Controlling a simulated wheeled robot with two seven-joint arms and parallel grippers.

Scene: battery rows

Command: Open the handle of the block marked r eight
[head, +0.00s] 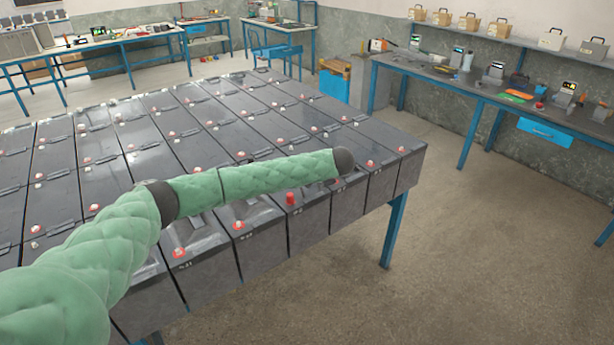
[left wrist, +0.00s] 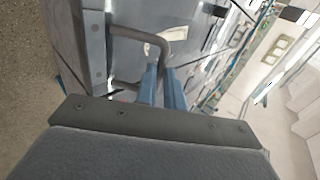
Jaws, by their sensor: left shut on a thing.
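In the left wrist view my left gripper (left wrist: 160,72), with two blue fingers, is shut on a grey bent bar handle (left wrist: 143,36). The handle stands out from a dark grey block (left wrist: 103,12), with its far end and near end both joining the block side. In the head view my green padded left arm reaches across the front rows of dark blocks; its dark wrist end (head: 343,161) is over the right part of the front row, and the fingers are hidden behind it. The small block labels are too blurred to read, so I cannot confirm r eight. My right gripper is not in view.
Dark battery blocks (head: 258,248) fill a blue-legged table (head: 396,222) in tight rows. A red cap (head: 291,198) sticks up on a front block. A workbench (head: 455,80) with tools stands at the right wall. The floor (head: 470,270) right of the table is clear.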

